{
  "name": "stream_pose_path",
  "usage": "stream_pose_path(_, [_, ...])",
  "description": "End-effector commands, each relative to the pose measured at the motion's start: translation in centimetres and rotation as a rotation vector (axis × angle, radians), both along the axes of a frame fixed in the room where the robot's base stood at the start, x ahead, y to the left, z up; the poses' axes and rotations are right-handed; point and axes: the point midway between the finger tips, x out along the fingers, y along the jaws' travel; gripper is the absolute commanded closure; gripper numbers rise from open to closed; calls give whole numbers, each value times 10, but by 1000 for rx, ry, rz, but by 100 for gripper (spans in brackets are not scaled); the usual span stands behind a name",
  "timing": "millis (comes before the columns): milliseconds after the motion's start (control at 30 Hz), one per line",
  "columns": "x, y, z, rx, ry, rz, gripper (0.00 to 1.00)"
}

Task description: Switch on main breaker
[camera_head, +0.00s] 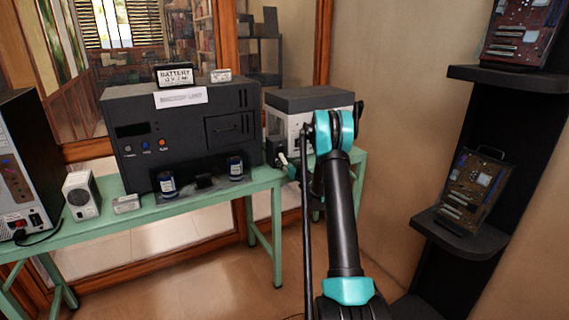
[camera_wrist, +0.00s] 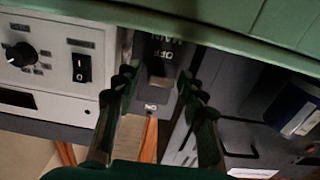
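The main breaker (camera_wrist: 165,45) is a dark grey panel at the top middle of the wrist view, with upside-down MAIN, OFF and ON lettering. Its switch lever (camera_wrist: 160,76) lies between the OFF and ON marks, closer to OFF. My gripper (camera_wrist: 158,88) is open, with one dark finger on each side of the lever. Nothing is held between the fingers, and I cannot tell whether either one touches the breaker. In the head view my arm covers the breaker area, and the gripper cannot be made out clearly.
A light panel with a knob (camera_wrist: 21,54) and black rocker switch (camera_wrist: 82,68) is left of the fingers. In the head view a black battery unit (camera_head: 190,128) and a grey-topped box (camera_head: 305,98) stand on the green table (camera_head: 150,212). A black shelf (camera_head: 462,236) stands right.

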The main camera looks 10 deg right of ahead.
Motion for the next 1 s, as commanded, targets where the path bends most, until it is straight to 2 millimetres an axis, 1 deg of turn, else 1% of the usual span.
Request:
stream_pose_path(33, [0,0,0,0,0,0,66])
stream_pose_path(300, [0,0,0,0,0,0,100])
stream_pose_path(733, [-1,0,1,-2,6,0,100])
stream_pose_path(1000, [-3,-1,6,-28,79,0,100])
